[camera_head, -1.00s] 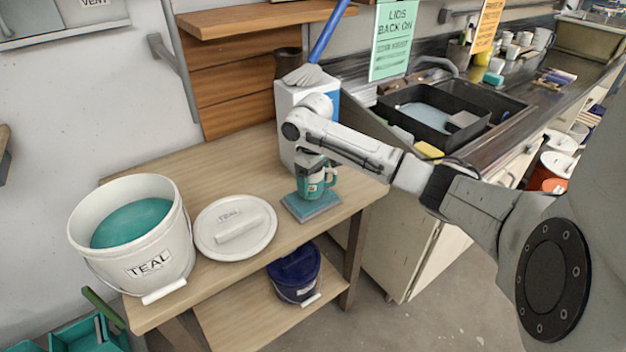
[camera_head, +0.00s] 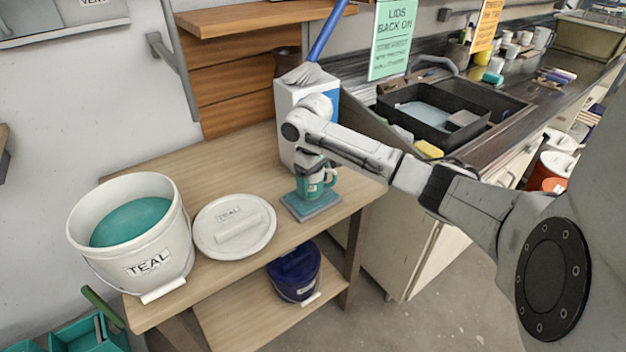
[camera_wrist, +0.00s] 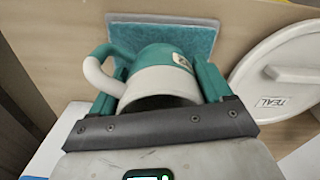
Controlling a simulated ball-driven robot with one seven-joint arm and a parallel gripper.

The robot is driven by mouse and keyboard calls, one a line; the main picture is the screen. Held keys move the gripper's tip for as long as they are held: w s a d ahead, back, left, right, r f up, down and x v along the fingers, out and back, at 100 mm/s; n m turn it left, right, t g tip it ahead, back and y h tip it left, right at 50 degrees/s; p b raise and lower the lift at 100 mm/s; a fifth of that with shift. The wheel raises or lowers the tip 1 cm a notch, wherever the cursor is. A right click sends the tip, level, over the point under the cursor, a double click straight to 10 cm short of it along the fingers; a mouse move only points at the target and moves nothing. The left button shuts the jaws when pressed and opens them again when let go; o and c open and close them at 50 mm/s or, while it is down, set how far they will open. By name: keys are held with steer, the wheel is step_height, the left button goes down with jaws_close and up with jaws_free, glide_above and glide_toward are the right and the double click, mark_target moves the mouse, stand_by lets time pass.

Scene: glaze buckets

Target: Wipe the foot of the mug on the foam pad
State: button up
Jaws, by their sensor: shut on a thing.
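The mug (camera_head: 312,186) is teal on its lower part and white toward the rim, with a handle on the right in the head view. My gripper (camera_head: 311,170) is shut on the mug from above and holds it upright. In the wrist view the mug (camera_wrist: 157,80) sits between the two teal fingers of my gripper (camera_wrist: 163,78), its open rim toward the camera. The teal foam pad (camera_head: 295,208), in a shallow grey tray, lies under the mug and shows beyond it in the wrist view (camera_wrist: 195,38). The mug's foot is hidden, so I cannot tell whether it touches the pad.
A white lid (camera_head: 205,242) lies left of the pad, and a white bucket of teal glaze (camera_head: 150,255) stands farther left. A white box (camera_head: 285,120) stands behind the mug. A dark blue bucket (camera_head: 294,275) is on the shelf below.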

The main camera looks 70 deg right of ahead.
steer(key=shift+f, duration=0.3)
steer(key=shift+w+a+p, duration=0.5)
steer(key=shift+a+p, duration=0.1)
steer(key=shift+a, duration=0.15)
steer(key=shift+w+a+p, duration=0.45)
steer(key=shift+a+p, duration=0.1)
steer(key=shift+a, duration=0.2)
steer(key=shift+s+d+f, duration=0.1)
steer(key=shift+s+d, duration=0.55)
steer(key=shift+d, duration=0.35)
steer(key=shift+s+d, duration=0.6)
steer(key=shift+d, duration=0.35)
steer(key=shift+s+d+f, duration=0.1)
steer(key=shift+s+d, duration=0.55)
steer(key=shift+d, duration=0.35)
